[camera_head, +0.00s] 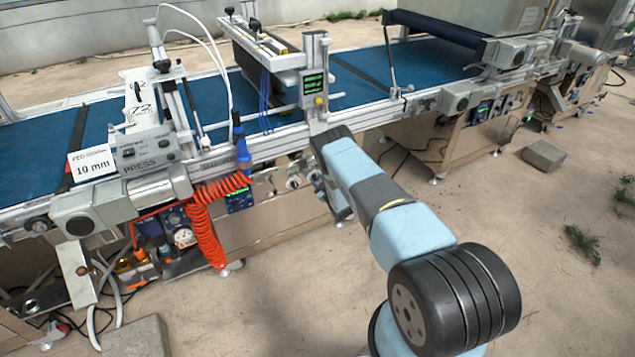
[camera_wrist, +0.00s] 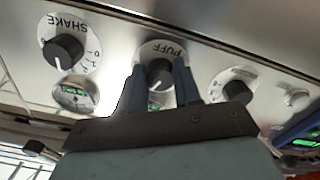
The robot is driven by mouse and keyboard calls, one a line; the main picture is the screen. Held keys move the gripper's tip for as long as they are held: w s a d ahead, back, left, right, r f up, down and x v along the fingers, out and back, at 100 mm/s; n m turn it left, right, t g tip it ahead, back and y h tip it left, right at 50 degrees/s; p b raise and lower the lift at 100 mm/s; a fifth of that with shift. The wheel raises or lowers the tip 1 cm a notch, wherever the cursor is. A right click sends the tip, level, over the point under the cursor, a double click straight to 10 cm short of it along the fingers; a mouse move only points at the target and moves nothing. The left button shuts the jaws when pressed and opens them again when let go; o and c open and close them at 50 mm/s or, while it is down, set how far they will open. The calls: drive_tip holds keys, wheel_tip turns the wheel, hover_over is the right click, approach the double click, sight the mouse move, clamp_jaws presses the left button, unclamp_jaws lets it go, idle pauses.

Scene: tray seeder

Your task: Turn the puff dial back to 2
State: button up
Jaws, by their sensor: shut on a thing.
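The puff dial (camera_wrist: 159,70) is a black knob on a round white plate marked PUFF, upside down in the wrist view. My gripper (camera_wrist: 160,76) has one dark finger on each side of the knob and is shut on it. A white pointer mark shows on the knob's lower side, but I cannot read which number it points to. The fingers hide parts of the plate. In the head view my gripper (camera_head: 330,192) is at the front panel below the conveyor, and my arm hides the puff dial.
The SHAKE dial (camera_wrist: 64,50) is left of the puff dial in the wrist view. Another black dial (camera_wrist: 236,91) is close on the right, beside my finger. A red coiled hose (camera_head: 207,225) hangs left of my gripper.

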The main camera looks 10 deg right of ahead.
drive_tip(key=n, duration=0.6)
drive_tip(key=shift+a, duration=0.1)
drive_tip(key=n, duration=0.4)
drive_tip(key=shift+s+f, duration=0.1)
drive_tip(key=shift+a+n, duration=0.1)
drive_tip(key=shift+n, duration=0.4)
drive_tip(key=o, duration=0.7)
drive_tip(key=shift+c, duration=0.2)
drive_tip(key=o, duration=0.4)
drive_tip(key=shift+d, duration=0.2)
drive_tip(key=v, duration=1.3)
drive_tip(key=shift+s, duration=0.35)
drive_tip(key=shift+d, duration=0.1)
